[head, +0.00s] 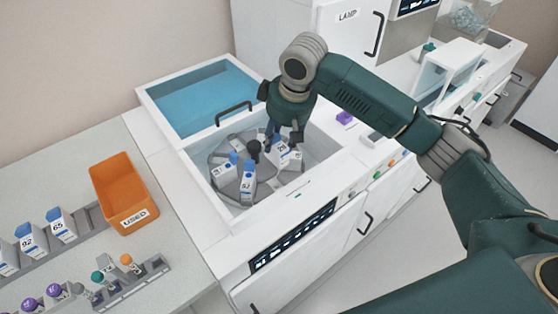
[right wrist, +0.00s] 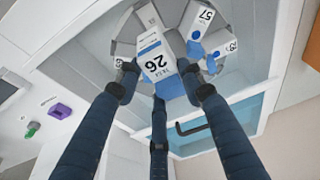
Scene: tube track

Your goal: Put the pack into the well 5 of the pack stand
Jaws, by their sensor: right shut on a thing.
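My right gripper (head: 277,140) reaches down into the open machine. In the right wrist view, its fingers (right wrist: 160,78) are shut on a white and blue pack (right wrist: 154,52) marked 26. This pack also shows in the head view (head: 284,151), partly hidden by the fingers, at the grey rotor (head: 228,195). Whether it still touches the rotor I cannot tell. A grey stand (head: 88,221) on the left counter holds several white and blue packs, two marked 92 and 65. No well numbers are readable. My left gripper is out of view.
Other packs, including 31 (head: 220,174) and 57 (head: 248,183), sit in the rotor close by. The machine's blue-windowed lid (head: 205,98) is raised behind. An orange USED bin (head: 124,187) and a small rack of capped tubes (head: 128,287) stand on the left counter.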

